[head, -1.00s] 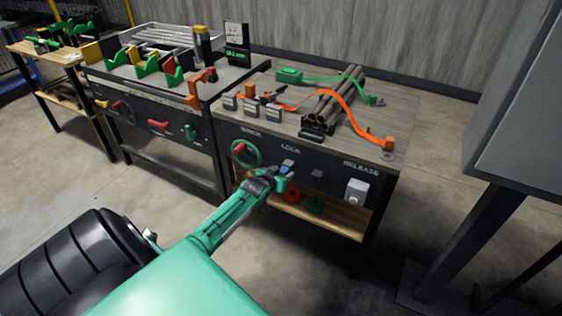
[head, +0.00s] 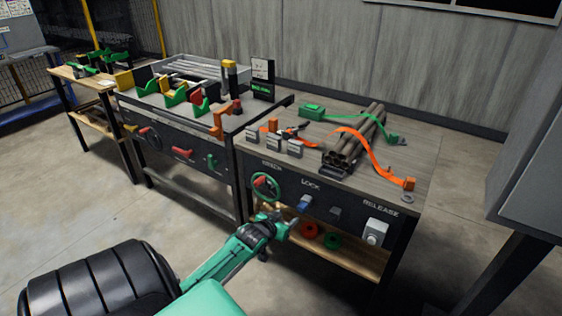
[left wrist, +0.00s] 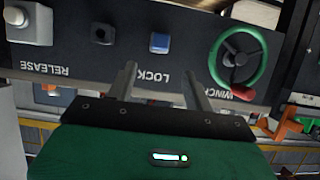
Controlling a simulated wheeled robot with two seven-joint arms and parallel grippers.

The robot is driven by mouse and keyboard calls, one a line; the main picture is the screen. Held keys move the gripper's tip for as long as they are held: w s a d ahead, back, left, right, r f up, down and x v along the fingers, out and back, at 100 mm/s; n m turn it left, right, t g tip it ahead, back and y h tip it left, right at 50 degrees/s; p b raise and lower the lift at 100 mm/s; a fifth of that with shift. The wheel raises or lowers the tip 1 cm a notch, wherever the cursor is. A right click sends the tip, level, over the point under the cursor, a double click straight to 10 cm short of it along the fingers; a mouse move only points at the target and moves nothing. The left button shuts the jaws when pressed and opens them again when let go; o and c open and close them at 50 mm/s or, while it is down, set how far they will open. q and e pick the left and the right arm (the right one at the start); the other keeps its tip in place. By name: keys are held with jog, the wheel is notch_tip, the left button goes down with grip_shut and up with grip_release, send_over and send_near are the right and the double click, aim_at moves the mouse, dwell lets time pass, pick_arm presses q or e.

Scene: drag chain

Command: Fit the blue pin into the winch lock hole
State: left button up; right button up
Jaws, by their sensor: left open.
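A blue pin (head: 305,203) sits on the dark front panel of the right-hand bench, beneath the LOCK label. It also shows in the left wrist view (left wrist: 159,42), upright against the panel. A dark block (head: 335,213) is beside it to the right; in the left wrist view it (left wrist: 102,34) seems to have a round hole. My left gripper (head: 287,217) is open and empty, just in front of and below the pin, apart from it. In the left wrist view its two fingers (left wrist: 160,78) point toward the panel, with the pin beyond the gap. The right gripper is not in view.
A green winch wheel (head: 266,187) with a red knob is left of the pin. A white release button (head: 375,232) is to the right. Red and green rings (head: 311,230) lie on the lower shelf. Pipes and orange and green straps (head: 360,135) lie on the bench top.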

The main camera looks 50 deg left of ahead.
pick_arm(q)
jog(key=shift+v, duration=1.35)
